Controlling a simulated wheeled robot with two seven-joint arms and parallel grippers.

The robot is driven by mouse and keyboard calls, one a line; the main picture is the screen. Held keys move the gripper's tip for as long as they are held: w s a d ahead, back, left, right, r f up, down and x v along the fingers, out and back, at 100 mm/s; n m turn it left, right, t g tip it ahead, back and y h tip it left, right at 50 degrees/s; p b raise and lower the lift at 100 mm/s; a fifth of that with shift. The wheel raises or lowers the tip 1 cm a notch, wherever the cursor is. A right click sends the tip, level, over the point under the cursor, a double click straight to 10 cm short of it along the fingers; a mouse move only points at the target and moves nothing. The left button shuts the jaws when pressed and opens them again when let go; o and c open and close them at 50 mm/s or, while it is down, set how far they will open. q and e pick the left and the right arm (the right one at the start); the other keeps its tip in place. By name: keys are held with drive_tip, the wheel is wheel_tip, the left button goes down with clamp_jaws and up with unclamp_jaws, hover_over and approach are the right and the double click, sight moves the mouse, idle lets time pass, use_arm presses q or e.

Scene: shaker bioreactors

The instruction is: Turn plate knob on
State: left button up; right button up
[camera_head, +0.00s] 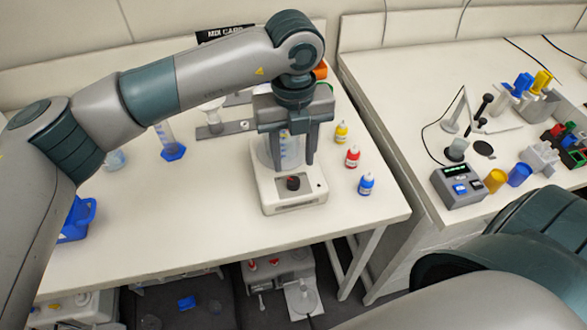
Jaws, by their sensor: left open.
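The hot plate (276,205) is a white box standing near the right front corner of the left table. Its dark plate knob (293,183) sits on the front face, with a small dark spot to its right. A clear beaker (266,155) with blue marks stands on the plate, partly hidden by my left gripper (293,160). My left gripper points down above the plate, its two fingers apart, behind and above the knob. Whether the fingers touch the beaker cannot be told. My right arm fills the lower right, and its gripper is not in view.
Yellow (341,132), red (352,156) and blue (366,184) bottles stand right of the plate. A blue-based cylinder (172,151) stands left. The front table area is clear. A gap separates the right table, which holds a grey device (459,186) and cups.

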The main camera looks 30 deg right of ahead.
sight(293, 181)
use_arm(q)
wheel_tip(293, 181, down, 7)
drive_tip(key=shift+r+p, duration=0.15)
drive_tip(key=shift+p, duration=0.8)
drive_tip(key=c, duration=1.1)
